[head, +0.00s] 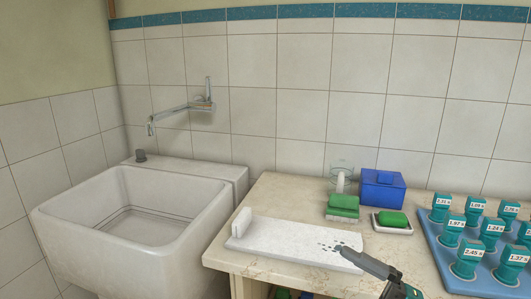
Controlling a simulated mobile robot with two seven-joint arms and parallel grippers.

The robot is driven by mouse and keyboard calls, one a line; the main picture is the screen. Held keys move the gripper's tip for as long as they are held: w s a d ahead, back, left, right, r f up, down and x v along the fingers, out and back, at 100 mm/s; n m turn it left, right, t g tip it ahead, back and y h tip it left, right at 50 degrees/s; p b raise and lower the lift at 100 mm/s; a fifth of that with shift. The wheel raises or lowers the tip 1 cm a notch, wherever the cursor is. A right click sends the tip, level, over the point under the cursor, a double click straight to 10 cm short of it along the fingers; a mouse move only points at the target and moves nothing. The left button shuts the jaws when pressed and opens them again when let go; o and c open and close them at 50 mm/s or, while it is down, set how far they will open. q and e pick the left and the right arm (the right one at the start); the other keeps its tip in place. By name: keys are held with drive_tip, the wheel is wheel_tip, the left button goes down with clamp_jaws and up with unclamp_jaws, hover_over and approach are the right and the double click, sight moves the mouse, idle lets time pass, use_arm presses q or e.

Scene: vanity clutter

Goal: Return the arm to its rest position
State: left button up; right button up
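One gripper (345,252) of mine shows in the head view, at the lower middle right. Its grey arm part comes in from the bottom right, so I take it as my right one. Its narrow tip is over or near the right end of a white speckled slab (275,240) on the counter. I cannot tell whether it touches the slab or whether its fingers are open. No held object is visible. My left gripper is not in view.
A green sponge block (342,207), a clear glass (341,170), a blue box (383,188) and a green soap on a white dish (391,220) stand behind. A blue tray (455,274) holds several labelled teal items at right. A sink (110,225) is left.

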drive_tip(key=s+d+f+m+t+h, duration=0.1)
drive_tip(key=d+f+m+t+h, duration=0.2)
drive_tip(key=f+m+h, duration=0.5)
drive_tip(key=d+f+m+t+h, duration=0.3)
drive_tip(key=f+m+h, duration=0.2)
drive_tip(key=m, duration=0.4)
drive_tip(key=s+f+m+g+h+p, duration=0.1)
drive_tip(key=s+f+m+g+h, duration=0.1)
drive_tip(key=s+f+m+g, duration=0.3)
drive_tip(key=s+a+f+g, duration=0.1)
drive_tip(key=s+f, duration=0.3)
drive_tip(key=f, duration=0.4)
drive_tip(key=shift+s+h, duration=0.3)
drive_tip(key=shift+s, duration=0.05)
